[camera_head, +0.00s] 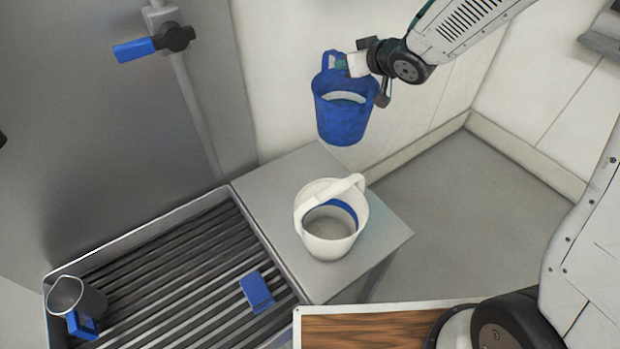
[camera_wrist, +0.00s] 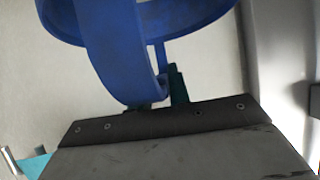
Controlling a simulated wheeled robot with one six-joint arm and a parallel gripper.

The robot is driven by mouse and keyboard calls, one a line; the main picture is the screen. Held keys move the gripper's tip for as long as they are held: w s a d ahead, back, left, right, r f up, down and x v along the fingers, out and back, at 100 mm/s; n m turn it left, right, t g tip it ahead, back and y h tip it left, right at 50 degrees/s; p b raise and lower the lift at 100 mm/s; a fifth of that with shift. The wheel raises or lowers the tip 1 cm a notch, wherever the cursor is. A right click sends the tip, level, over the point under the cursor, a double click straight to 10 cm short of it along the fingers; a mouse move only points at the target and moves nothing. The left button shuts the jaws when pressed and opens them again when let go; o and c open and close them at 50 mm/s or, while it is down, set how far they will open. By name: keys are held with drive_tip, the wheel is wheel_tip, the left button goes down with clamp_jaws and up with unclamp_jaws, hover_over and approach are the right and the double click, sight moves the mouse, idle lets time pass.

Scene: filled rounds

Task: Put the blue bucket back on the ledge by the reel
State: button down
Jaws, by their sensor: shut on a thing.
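The blue bucket (camera_head: 341,118) hangs in the air in the upper middle of the head view, above and behind the grey ledge. It looks nearly upright, with something pale showing inside. My gripper (camera_head: 345,65) is shut on its handle at the rim. In the wrist view the blue handle (camera_wrist: 112,55) loops down to the teal fingertip (camera_wrist: 178,85), with the bucket's rim behind it. The grey ledge (camera_head: 268,190) stands beside the grated basin. I cannot make out a reel in either view.
A white bucket (camera_head: 331,240) with a blue inner band stands on the ledge's front part. The grated basin (camera_head: 170,280) holds a metal jug (camera_head: 80,297) and a blue block (camera_head: 257,291). A blue-levered valve (camera_head: 135,49) is on the wall. Floor right of the ledge is clear.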

drive_tip(key=shift+s+a+r+n+g+y, duration=2.2)
drive_tip(key=shift+a+r+n, duration=0.6)
drive_tip(key=shift+a+r, duration=2.1)
wheel_tip(320, 180, down, 24)
drive_tip(key=t, duration=0.1)
drive_tip(key=shift+s+d+f, duration=0.15)
drive_tip(key=shift+d+f, duration=0.1)
drive_tip(key=shift+d, duration=0.1)
drive_tip(key=shift+f, duration=0.1)
drive_tip(key=c, duration=1.3)
unclamp_jaws()
drive_tip(key=shift+f, duration=0.1)
